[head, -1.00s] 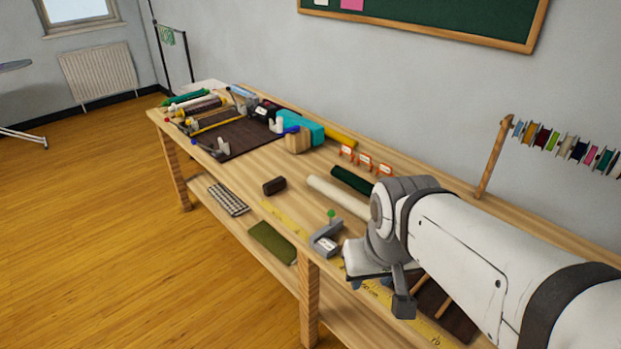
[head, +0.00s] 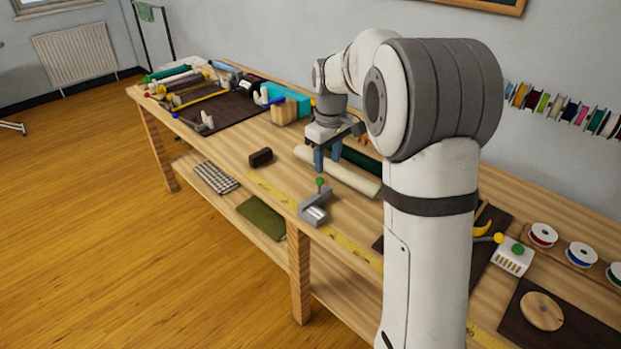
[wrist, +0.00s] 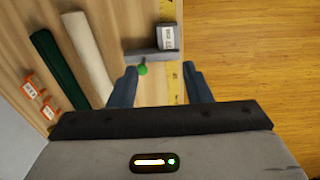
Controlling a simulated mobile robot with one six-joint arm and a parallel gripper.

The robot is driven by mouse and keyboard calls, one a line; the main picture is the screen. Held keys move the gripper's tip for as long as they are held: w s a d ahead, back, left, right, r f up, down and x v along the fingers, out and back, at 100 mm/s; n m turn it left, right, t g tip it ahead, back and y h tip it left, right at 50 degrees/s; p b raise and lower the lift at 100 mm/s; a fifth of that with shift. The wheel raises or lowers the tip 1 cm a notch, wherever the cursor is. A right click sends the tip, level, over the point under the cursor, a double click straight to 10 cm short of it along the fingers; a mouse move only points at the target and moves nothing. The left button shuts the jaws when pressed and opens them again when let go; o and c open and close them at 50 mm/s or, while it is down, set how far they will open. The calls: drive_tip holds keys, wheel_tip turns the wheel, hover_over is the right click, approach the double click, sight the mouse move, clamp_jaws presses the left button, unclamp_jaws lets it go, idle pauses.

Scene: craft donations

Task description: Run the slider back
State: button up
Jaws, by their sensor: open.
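The slider appears to be the grey L-shaped block (head: 312,211) with a green ball knob (head: 319,182) and a white label, sitting at the yellow measuring strip (head: 347,247) near the table's front edge. In the wrist view its grey bar (wrist: 146,56), green knob (wrist: 143,70) and labelled block (wrist: 167,37) show beyond my fingertips. My gripper (head: 327,163) points down, open and empty, above the table near the cream roll (head: 352,178). In the wrist view the knob lies between the lines of my two fingers (wrist: 160,74); I cannot tell its height below them.
A dark green roll (wrist: 53,73) lies beside the cream roll, near small orange signs (wrist: 31,88). A dark brown block (head: 260,157) lies left of the slider. A white box (head: 512,258) with yellow and green knobs stands at right. Bare wood surrounds the slider's left side.

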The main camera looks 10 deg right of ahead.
sight(319, 178)
drive_tip(key=w+f+n, duration=0.1)
drive_tip(key=w+f, duration=0.3)
drive_tip(key=w+f+n+b, duration=0.1)
drive_tip(key=w+f, duration=0.3)
drive_tip(key=shift+w+f+g, duration=0.25)
drive_tip(key=shift+w+g, duration=0.05)
drive_tip(key=shift+g, duration=0.1)
wheel_tip(319, 178, down, 8)
drive_tip(key=shift+r, duration=0.15)
clamp_jaws()
drive_tip(key=shift+a, duration=0.15)
